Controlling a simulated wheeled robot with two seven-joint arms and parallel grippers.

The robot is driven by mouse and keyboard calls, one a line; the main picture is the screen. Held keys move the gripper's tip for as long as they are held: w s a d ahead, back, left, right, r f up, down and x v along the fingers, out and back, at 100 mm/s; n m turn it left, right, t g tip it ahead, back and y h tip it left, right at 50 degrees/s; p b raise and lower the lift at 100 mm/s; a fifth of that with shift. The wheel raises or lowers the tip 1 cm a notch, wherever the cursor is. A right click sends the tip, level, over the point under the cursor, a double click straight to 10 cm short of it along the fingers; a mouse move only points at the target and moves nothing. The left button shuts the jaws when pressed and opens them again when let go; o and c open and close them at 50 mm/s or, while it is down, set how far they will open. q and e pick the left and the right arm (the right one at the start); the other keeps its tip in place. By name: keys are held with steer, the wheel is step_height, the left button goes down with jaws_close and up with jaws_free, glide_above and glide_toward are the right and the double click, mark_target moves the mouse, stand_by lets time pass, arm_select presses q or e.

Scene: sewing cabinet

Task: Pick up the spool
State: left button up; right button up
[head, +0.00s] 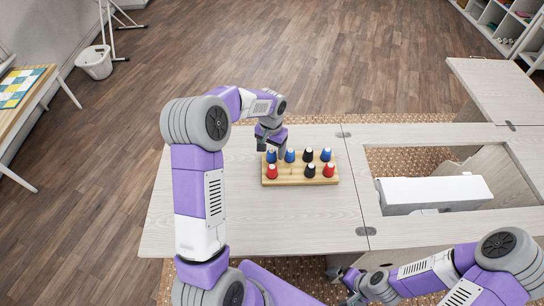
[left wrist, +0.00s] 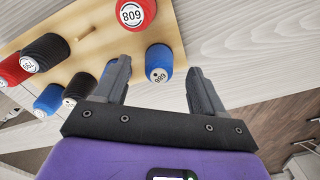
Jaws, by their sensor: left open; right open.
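Several spools in blue, black and red stand in two rows on a wooden rack (head: 300,182) in the head view. A blue spool (head: 271,157) is at the rack's back left corner, with a red spool (head: 272,172) in front of it. My left gripper (head: 272,146) is open and low over that back left corner. In the left wrist view, a blue spool (left wrist: 158,62) with a white numbered label lies between its spread fingers; I see no clear contact. Another blue spool is partly hidden behind one finger. My right gripper (head: 350,282) is open and empty by the table's front edge.
The rack stands on a pale wooden table (head: 240,230). To its right is a cut-out opening holding a white sewing machine (head: 435,193). An empty peg (left wrist: 85,33) shows between spools. The table left of the rack is clear.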

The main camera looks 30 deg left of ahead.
mark_target(272, 152)
arm_select(q)
step_height(272, 152, down, 3)
steer(key=shift+r, duration=0.15)
steer(key=shift+c, duration=0.5)
steer(key=shift+w, duration=0.1)
steer(key=c, duration=1)
steer(key=shift+c, duration=0.2)
steer(key=shift+r, duration=0.1)
step_height(272, 152, up, 10)
steer(key=shift+p, duration=1.2)
